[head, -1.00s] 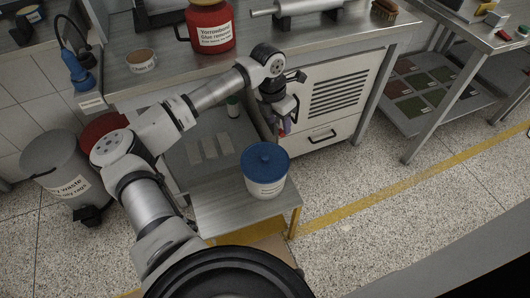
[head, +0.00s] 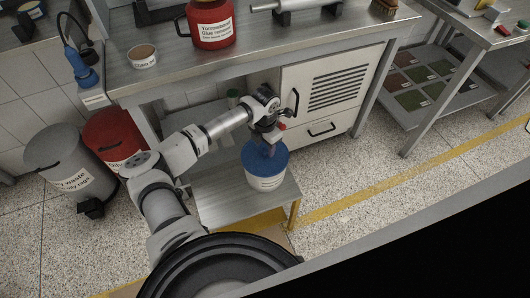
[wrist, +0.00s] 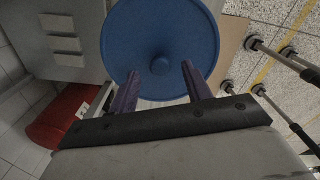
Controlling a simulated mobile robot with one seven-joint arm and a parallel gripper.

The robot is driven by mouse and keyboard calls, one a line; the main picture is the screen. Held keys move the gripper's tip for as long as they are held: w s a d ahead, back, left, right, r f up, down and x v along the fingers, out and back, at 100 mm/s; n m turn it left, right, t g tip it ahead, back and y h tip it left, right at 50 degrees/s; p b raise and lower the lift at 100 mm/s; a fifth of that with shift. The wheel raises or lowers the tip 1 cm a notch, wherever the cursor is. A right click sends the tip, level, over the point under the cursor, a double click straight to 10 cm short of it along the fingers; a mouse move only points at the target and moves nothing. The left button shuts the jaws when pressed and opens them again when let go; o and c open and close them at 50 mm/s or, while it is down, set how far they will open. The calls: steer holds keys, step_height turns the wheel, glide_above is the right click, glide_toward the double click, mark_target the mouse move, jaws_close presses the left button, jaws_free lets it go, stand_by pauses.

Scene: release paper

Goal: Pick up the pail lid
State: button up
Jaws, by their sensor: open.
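The pail lid (head: 277,161) is a round blue disc with a small central knob. It sits on top of the white, labelled pail (head: 266,182), which stands on a low metal table. In the wrist view the lid (wrist: 150,40) fills the upper middle, with its knob (wrist: 160,65) just beyond the fingertips. My gripper (head: 268,150) is over the lid in the head view. In the wrist view my gripper (wrist: 158,72) is open and empty, its two purple fingers apart on either side of the knob's line. Whether the fingertips touch the lid cannot be told.
The low table (head: 225,205) has free room left of the pail. A workbench (head: 165,72) with a red glue pot (head: 210,24) stands behind. A white cabinet (head: 325,95) is behind right. Grey (head: 65,160) and red (head: 112,135) waste bins stand at left.

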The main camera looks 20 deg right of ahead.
steer(key=shift+f, duration=0.95)
jaws_close()
steer(key=shift+r, duration=0.2)
